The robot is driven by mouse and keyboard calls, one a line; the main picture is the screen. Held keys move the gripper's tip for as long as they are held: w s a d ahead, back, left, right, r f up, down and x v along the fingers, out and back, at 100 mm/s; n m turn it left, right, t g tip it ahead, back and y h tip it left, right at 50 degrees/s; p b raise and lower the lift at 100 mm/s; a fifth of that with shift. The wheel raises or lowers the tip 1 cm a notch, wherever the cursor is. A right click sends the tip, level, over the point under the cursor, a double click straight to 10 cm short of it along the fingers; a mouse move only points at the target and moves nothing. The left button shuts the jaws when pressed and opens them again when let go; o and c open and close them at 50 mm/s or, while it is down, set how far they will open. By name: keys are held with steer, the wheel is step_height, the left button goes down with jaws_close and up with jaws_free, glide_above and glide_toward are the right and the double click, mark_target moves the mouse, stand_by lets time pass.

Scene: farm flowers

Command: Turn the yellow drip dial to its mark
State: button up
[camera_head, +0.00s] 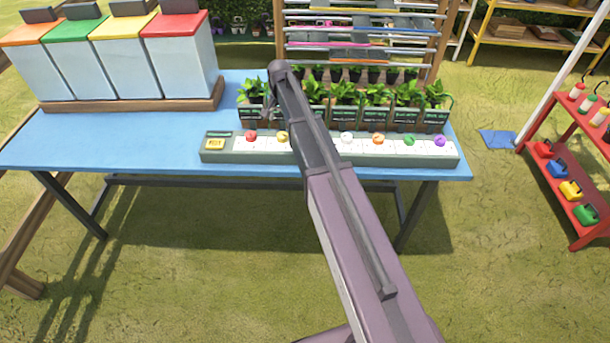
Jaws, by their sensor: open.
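A long grey-green control strip (230,157) lies along the front edge of the blue table, with a row of small coloured dials on white plates. The yellow dial (282,137) sits just right of the red dial (251,136), close to the left edge of my arm. Its mark and its exact pointing are too small to tell. My arm crosses the strip from the lower right and covers the part just right of the yellow dial.
White, orange, green and purple dials (440,141) continue to the right. Potted plants (407,98) stand close behind the strip. Lidded bins (185,65) fill the back left of the blue table (100,135). The table's left front is clear. A red shelf (558,175) stands at right.

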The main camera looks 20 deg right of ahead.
mark_target(283, 135)
steer(key=shift+r+p, duration=3.55)
steer(key=shift+r, duration=0.3)
steer(key=s+f+n+b, duration=0.3)
steer(key=s+n, duration=0.1)
steer(key=s, duration=1)
steer(key=s+f+n+b, duration=0.3)
steer(key=s+n, duration=0.1)
steer(key=s, duration=1.1)
steer(key=shift+f+b, duration=0.4)
steer(key=shift+a, duration=0.1)
